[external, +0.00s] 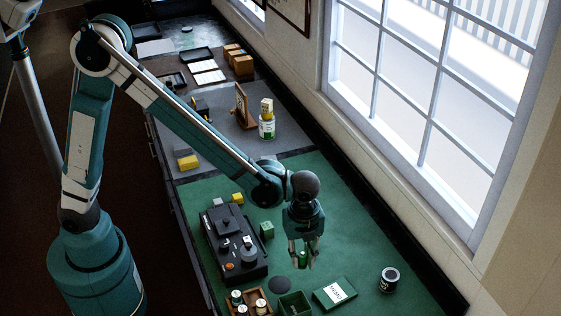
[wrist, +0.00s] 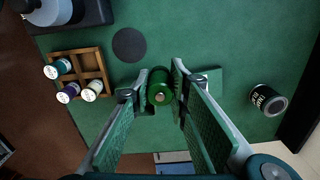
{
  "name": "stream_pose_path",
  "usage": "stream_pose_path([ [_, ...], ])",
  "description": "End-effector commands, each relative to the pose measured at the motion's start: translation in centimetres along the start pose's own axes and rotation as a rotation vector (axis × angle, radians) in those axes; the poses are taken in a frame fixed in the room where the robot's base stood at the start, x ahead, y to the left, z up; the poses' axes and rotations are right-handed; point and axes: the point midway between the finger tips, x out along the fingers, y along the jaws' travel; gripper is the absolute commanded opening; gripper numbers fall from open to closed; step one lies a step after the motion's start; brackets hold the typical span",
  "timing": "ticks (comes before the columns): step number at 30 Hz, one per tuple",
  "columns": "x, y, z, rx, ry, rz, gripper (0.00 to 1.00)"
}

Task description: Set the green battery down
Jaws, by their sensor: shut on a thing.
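My gripper (external: 303,262) hangs above the green mat and is shut on the green battery (external: 303,259). In the wrist view the green battery (wrist: 159,90) sits between the two fingertips (wrist: 160,82), its round end with a pale metal terminal facing the camera. In the external view the fingers partly hide it. A dark round pad (external: 279,285) lies flat on the mat, just below and left of the gripper in the external view. The pad is bare in the wrist view (wrist: 129,44).
A wooden divided tray (wrist: 90,56) holds several small bottles. A black device (external: 235,245) stands left of the gripper. A green open box (external: 294,304), a green MEMO item (external: 335,292) and a black can (external: 389,280) stand nearby. The mat (external: 345,235) right of the gripper is clear.

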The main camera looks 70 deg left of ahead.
Motion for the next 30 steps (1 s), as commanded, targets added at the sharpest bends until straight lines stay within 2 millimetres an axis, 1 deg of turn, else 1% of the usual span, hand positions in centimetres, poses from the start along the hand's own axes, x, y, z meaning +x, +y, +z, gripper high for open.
stream_pose_path([
  [1,0.0,-1.4,-0.1,-0.005,0.001,0.0,0.06],
  [3,-0.1,-3.3,-0.3,-0.012,0.002,0.001,0.06],
  [12,-0.1,-10.9,-0.6,-0.042,0.006,0.004,0.06],
  [18,0.1,-15.8,-0.4,-0.062,0.009,0.006,0.06],
  [24,0.3,-20.5,-0.1,-0.081,0.012,0.008,0.06],
  [30,0.6,-24.2,0.4,-0.097,0.014,0.01,0.06],
])
